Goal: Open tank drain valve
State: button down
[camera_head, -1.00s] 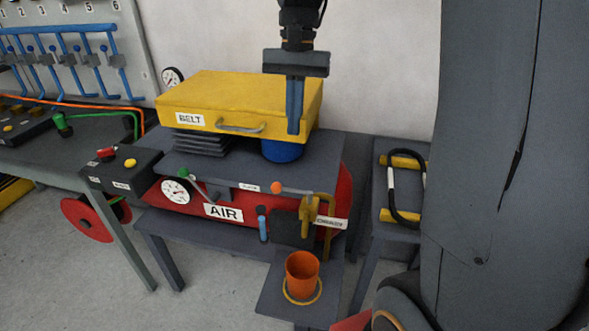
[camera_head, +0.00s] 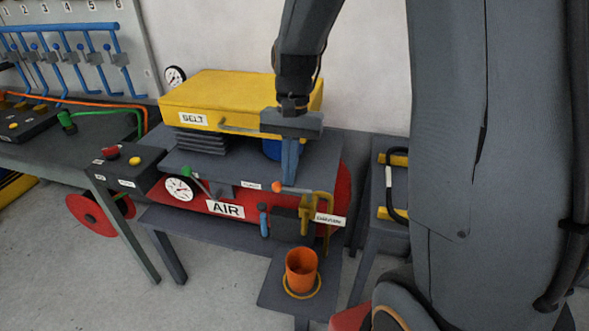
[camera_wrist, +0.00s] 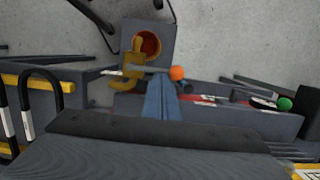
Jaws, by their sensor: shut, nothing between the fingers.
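A red tank (camera_head: 185,200) marked AIR lies under a grey bench top. At its front right is a lever with an orange ball knob (camera_head: 277,187), beside a yellow bracket (camera_head: 308,207). In the wrist view a grey bar runs from the yellow bracket (camera_wrist: 133,67) to the orange knob (camera_wrist: 177,73). My gripper (camera_head: 289,182) is shut and empty, pointing down just right of the knob. In the wrist view its tips (camera_wrist: 160,82) lie close to the bar; I cannot tell whether they touch it. An orange cup (camera_head: 301,268) stands below the bracket.
A yellow box (camera_head: 235,95) and a blue drum (camera_head: 271,148) stand on the bench top behind my gripper. A gauge (camera_head: 179,189), a green-knobbed lever (camera_head: 187,172) and a blue-handled part (camera_head: 263,220) are to the left. A rack with a black loop (camera_head: 392,190) stands at right.

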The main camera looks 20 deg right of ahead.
jog(key=shift+s+a+n, duration=0.1)
jog(key=shift+n, duration=0.2)
